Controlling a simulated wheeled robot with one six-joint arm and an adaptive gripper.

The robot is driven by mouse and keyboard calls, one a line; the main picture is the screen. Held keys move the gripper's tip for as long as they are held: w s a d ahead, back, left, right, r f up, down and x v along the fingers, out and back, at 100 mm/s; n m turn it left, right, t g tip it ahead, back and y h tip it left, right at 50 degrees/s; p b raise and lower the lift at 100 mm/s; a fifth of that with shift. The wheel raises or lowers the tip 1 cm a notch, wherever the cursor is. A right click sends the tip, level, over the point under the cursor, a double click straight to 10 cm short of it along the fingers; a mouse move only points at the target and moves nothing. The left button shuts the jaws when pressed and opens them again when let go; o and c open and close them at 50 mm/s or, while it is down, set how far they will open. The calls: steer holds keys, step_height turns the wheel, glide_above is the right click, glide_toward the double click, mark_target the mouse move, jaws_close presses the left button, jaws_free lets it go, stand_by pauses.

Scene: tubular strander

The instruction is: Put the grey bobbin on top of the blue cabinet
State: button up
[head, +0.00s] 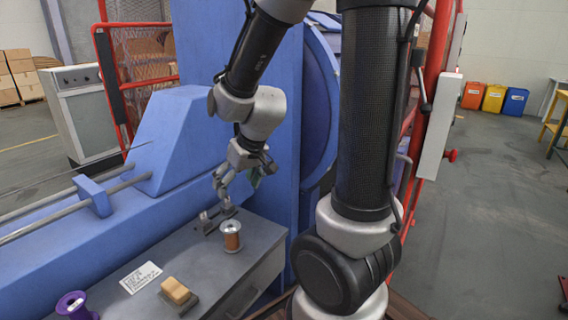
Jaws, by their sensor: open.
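A bobbin with pale grey flanges and copper-coloured winding (232,238) stands upright on the grey workbench (215,268); it is the likeliest grey bobbin. My gripper (222,186) is open, pointing down above the back of the bench, a little behind and above this bobbin and apart from it. A small grey metal fixture (209,222) stands on the bench below the gripper; its details are too small to tell. A blue machine housing (182,140) rises behind the bench. I cannot tell which blue part is the blue cabinet.
A purple bobbin (73,304), a yellow-brown block on a dark base (177,292) and a written card (141,277) lie on the bench. Red guard frames (107,75) stand nearby. Coloured bins (493,98) stand far right, with open floor before them.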

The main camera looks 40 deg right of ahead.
steer(key=s+d+r, duration=0.2)
steer(key=s+r, duration=0.4)
steer(key=s, duration=0.2)
steer(key=s+d+r+h, duration=0.1)
steer(key=s+d+r, duration=0.2)
steer(key=s+r, duration=0.4)
steer(key=shift+s+d+m+g, duration=0.3)
steer(key=shift+s, duration=0.85)
